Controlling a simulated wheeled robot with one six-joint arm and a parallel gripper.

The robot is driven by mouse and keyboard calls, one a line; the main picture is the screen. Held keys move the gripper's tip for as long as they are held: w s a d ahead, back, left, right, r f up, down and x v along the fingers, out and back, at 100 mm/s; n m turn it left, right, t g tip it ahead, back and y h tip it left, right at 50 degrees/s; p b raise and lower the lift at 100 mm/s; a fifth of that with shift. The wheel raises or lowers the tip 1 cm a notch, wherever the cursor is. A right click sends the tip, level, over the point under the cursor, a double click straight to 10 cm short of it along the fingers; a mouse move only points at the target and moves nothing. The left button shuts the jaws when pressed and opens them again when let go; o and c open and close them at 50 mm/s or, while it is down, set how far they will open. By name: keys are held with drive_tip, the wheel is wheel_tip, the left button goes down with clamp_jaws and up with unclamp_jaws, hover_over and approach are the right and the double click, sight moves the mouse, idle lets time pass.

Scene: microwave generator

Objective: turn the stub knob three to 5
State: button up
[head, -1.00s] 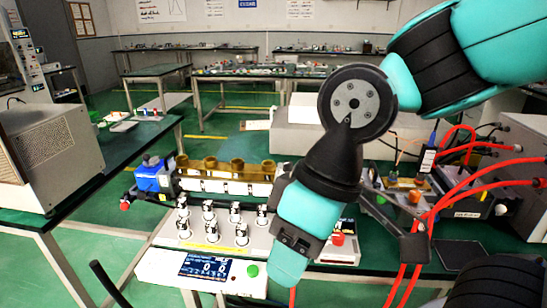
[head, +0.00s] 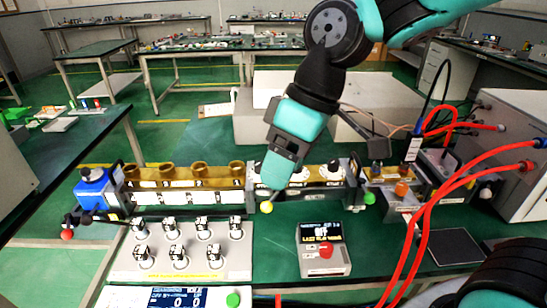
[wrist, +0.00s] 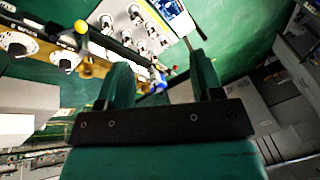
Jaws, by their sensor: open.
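My gripper (head: 274,182) hangs over the front edge of the waveguide bench, its far end covering part of the bench. In the wrist view my gripper (wrist: 160,82) shows two separated fingers with nothing held between them. White dial knobs with dark centres stand on the bench right of my gripper: one (head: 300,172) beside it and another (head: 333,169) further right. The wrist view shows two dials, one (wrist: 66,58) nearer the fingers and one (wrist: 17,42) at the left edge. Another dial may be hidden behind my gripper. The dial numbers and settings are too small to read.
A yellow ball-ended lever (head: 267,207) stands close to my gripper. Brass stubs (head: 199,170) line the bench at left. In front are a panel of several switches (head: 180,262) and a grey box with a red button (head: 325,251). Red cables (head: 440,205) hang at right.

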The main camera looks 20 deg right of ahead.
drive_tip(key=w+d+r+n+p, duration=0.1)
drive_tip(key=w+d+n+p, duration=0.15)
drive_tip(key=w, duration=1.05)
drive_tip(key=n+p, duration=0.3)
drive_tip(key=n, duration=0.2)
approach(261, 162)
drive_tip(key=shift+n, duration=0.25)
drive_tip(key=p+x, duration=0.5)
drive_tip(key=x, duration=0.5)
drive_tip(key=shift+a+f, duration=0.25)
drive_tip(key=shift+f, duration=0.1)
drive_tip(key=c, duration=0.9)
